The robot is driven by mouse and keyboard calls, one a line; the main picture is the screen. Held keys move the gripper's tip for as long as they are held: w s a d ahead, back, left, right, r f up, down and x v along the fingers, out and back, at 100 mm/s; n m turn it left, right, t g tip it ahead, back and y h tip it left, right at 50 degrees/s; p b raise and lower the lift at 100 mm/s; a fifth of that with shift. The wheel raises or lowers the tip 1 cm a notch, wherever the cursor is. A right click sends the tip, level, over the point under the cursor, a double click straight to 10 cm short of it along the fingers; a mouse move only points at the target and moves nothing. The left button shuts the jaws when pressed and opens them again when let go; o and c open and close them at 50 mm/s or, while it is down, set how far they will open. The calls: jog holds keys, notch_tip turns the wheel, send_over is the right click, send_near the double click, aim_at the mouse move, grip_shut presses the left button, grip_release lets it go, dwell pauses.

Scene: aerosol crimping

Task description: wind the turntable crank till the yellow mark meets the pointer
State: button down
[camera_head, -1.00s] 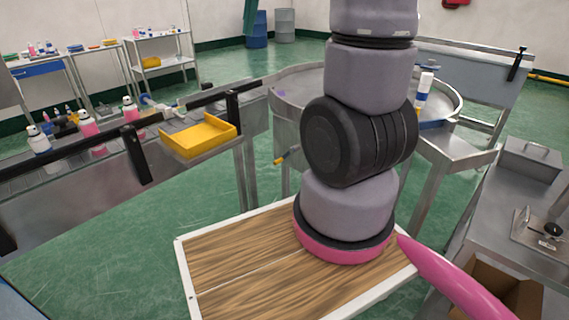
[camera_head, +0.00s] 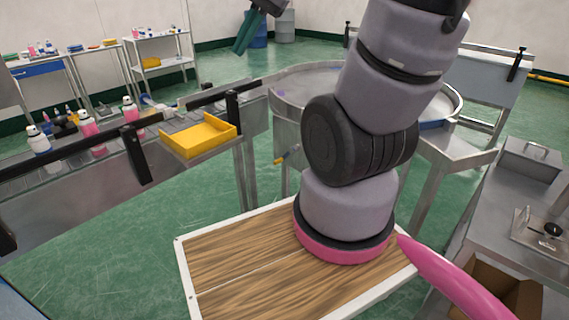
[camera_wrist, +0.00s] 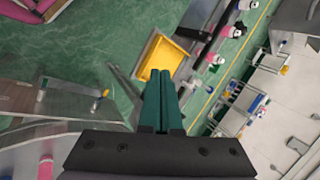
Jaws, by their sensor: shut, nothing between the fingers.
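The round steel turntable (camera_head: 288,84) stands behind my arm, which hides much of its middle and right. A small crank with a yellow handle (camera_head: 281,160) sticks out low on its left front side. The yellow handle also shows in the wrist view (camera_wrist: 105,93), left of my fingers. My gripper (camera_head: 241,46) is at the top of the head view, high above the floor and apart from the crank. In the wrist view its green fingers (camera_wrist: 160,74) are together and empty. I cannot make out the yellow mark or the pointer.
Several pink and white bottles stand along the conveyor. A steel bench (camera_head: 510,200) is at the right. Green floor is clear below the crank.

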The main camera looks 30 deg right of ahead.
jog(key=w+f+m+y, duration=0.3)
jog(key=w+f+m, duration=0.4)
jog(key=f, duration=0.2)
jog(key=m+t+h, duration=0.4)
jog(key=m+h, duration=0.1)
jog(key=m, duration=1.2)
send_near(286, 155)
jog(key=s+f, duration=0.4)
jog(key=s, duration=0.1)
jog(key=w+a+f, duration=0.4)
jog(key=w+f, duration=0.1)
jog(key=w, duration=0.4)
jog(key=shift+w+f, duration=0.2)
jog(key=shift+a, duration=0.1)
